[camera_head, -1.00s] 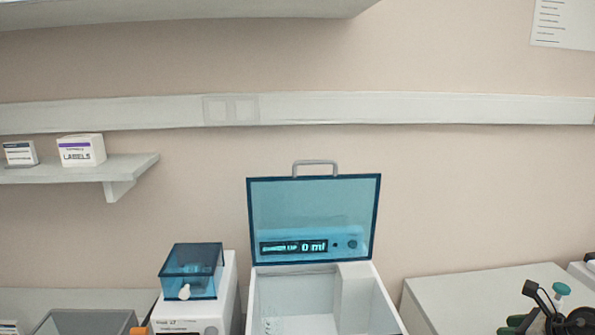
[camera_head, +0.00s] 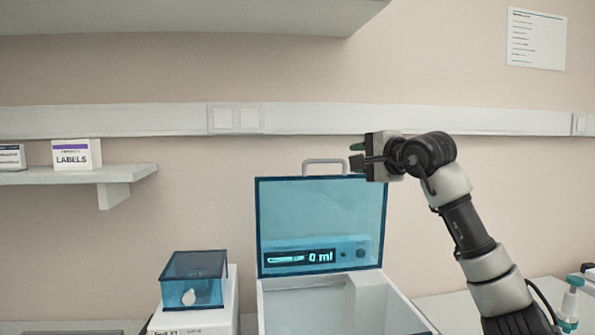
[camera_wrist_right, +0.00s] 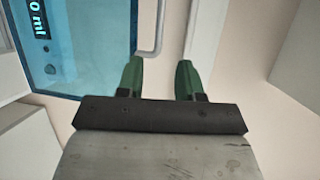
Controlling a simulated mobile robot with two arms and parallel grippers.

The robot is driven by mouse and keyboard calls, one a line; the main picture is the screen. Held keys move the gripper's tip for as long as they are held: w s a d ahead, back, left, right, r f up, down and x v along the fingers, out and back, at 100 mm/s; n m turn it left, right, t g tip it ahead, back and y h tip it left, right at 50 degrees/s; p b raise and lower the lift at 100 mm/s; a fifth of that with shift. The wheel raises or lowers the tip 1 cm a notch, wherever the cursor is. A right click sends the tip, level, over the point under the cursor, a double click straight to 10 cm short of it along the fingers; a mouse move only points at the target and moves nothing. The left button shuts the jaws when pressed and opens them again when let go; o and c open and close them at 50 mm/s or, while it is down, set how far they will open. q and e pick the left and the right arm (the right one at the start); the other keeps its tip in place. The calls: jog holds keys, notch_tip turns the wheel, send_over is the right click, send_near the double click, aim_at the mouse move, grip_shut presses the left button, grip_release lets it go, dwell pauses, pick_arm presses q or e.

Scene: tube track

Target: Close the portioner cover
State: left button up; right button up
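The portioner (camera_head: 310,303) is a white box with its blue see-through cover (camera_head: 300,215) standing upright and open. A grey handle (camera_head: 323,162) sits on the cover's top edge. Its display, seen through the cover, reads 0 ml. My right gripper (camera_head: 356,156) is beside the handle, to its right, near the cover's top right corner. My left gripper is not in view.
A smaller device with a blue see-through lid (camera_head: 195,279) stands left of the portioner. A wall shelf (camera_head: 110,178) holds a labels box (camera_head: 76,154). A rail (camera_head: 330,121) runs along the wall behind. A teal-topped item (camera_head: 572,290) stands at the right.

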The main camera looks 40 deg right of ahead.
aim_at(333, 161)
jog(key=w+p, duration=0.1)
jog(key=w, duration=0.2)
jog(key=w+f+p, duration=0.1)
jog(key=w, duration=0.2)
jog(key=w+d+p, duration=0.1)
jog(key=w+p, duration=0.1)
jog(key=w, duration=0.1)
jog(key=shift+w+d+f, duration=0.1)
jog(key=shift+w+f, duration=0.05)
jog(key=shift+w, duration=0.15)
jog(key=shift+w+f, duration=0.2)
jog(key=shift+w, duration=0.15)
jog(key=shift+c, duration=0.3)
grip_shut()
